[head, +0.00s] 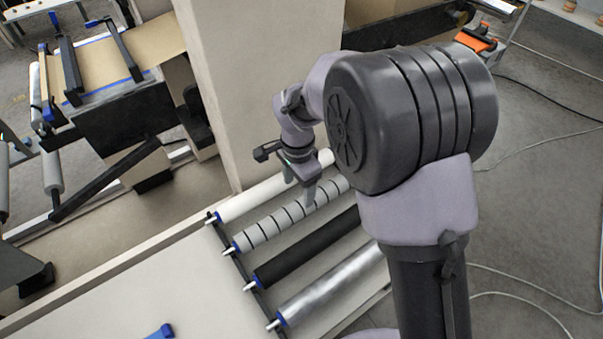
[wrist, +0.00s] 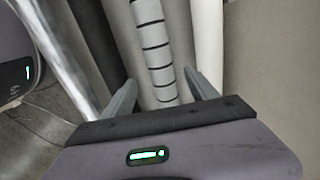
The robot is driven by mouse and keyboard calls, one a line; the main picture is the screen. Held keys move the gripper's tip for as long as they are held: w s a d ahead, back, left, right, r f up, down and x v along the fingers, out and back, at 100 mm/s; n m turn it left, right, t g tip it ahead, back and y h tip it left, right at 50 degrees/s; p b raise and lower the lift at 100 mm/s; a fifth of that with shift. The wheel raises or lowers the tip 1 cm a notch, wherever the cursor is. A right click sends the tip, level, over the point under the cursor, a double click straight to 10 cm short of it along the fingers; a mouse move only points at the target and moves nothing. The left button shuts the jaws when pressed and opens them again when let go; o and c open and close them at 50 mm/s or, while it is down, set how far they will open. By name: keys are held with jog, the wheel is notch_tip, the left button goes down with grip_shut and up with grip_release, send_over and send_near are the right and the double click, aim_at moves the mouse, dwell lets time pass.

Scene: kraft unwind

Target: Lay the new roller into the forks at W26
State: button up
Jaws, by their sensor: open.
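Several rollers lie side by side on a rack (head: 235,262): a white one (head: 262,197), a grey one with black bands (head: 268,227), a black one (head: 300,250) and a shiny metal one (head: 330,292). No mark shows which is the new roller. My gripper (head: 301,186) is over the banded roller. In the wrist view, my open gripper (wrist: 160,80) has one finger on each side of the banded roller (wrist: 152,42); contact cannot be told. My arm hides the rollers' right ends. No W26 label is readable.
A machine with brown paper (head: 150,42) and a grey roller (head: 51,172) stands at the left. A beige upright panel (head: 235,80) rises just behind the rack. A blue object (head: 160,331) lies at the bottom. Cables (head: 545,92) run across the floor at right.

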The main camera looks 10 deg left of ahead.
aim_at(299, 204)
notch_tip(299, 204, down, 11)
jog(key=b, duration=0.7)
jog(key=shift+r+b, duration=0.1)
jog(key=shift+b, duration=0.2)
jog(key=shift+d+r, duration=0.1)
grip_shut()
